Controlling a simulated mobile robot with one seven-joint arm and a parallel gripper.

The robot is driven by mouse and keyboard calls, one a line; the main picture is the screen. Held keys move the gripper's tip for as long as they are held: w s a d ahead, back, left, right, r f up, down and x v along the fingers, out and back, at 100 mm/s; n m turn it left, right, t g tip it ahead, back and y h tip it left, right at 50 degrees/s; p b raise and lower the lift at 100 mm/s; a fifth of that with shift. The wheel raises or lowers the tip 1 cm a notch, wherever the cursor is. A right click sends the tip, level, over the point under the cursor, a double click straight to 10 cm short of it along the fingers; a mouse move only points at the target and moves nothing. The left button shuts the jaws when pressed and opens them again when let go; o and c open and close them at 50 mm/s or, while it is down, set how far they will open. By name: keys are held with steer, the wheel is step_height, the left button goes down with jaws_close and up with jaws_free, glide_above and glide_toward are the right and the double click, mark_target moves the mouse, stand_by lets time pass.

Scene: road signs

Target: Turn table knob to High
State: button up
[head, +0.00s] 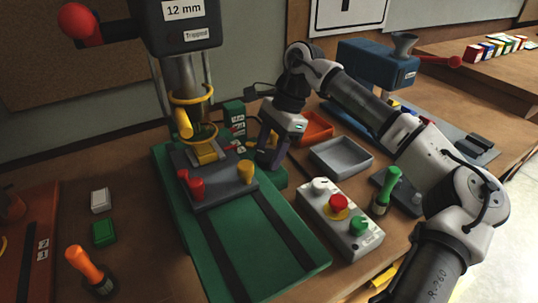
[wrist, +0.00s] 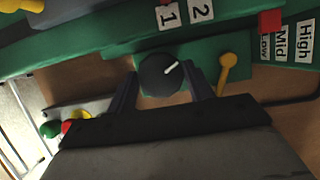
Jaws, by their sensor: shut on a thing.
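A dark round knob (wrist: 158,76) with a white pointer line sits on a green plate in the wrist view. Its pointer leans to the upper right. My gripper (wrist: 160,80) has one finger on each side of the knob and is shut on it. In the head view my gripper (head: 268,158) reaches down beside the green machine base, and the knob is hidden there. The labels High (wrist: 304,41), Mid (wrist: 281,44) and Low (wrist: 264,47) stand at the right of the wrist view, with a red block (wrist: 270,21) above Low.
A yellow round-ended lever (wrist: 228,67) stands just right of my right finger. The drill press with its green base (head: 260,240) fills the middle. A grey tray (head: 341,157), an orange tray (head: 316,128) and a button box (head: 340,218) lie to the right.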

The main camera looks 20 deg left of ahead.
steer(key=shift+s+d+f+m+t+y+b, duration=0.1)
steer(key=shift+m+t+y+b, duration=0.25)
steer(key=shift+m+b, duration=0.8)
steer(key=shift+m+t+y+b, duration=0.15)
steer(key=shift+m+t+b, duration=0.5)
steer(key=shift+m, duration=0.8)
steer(key=shift+s+m+t+b, duration=0.1)
steer(key=shift+m+t+b, duration=0.35)
steer(key=shift+m+b, duration=0.75)
steer(key=shift+s+m+t+b, duration=0.1)
steer(key=shift+m+t+b, duration=0.35)
steer(key=shift+m+b, duration=0.7)
steer(key=o, duration=1)
steer(key=shift+m, duration=0.25)
steer(key=shift+c, duration=0.2)
steer(key=shift+p, duration=0.4)
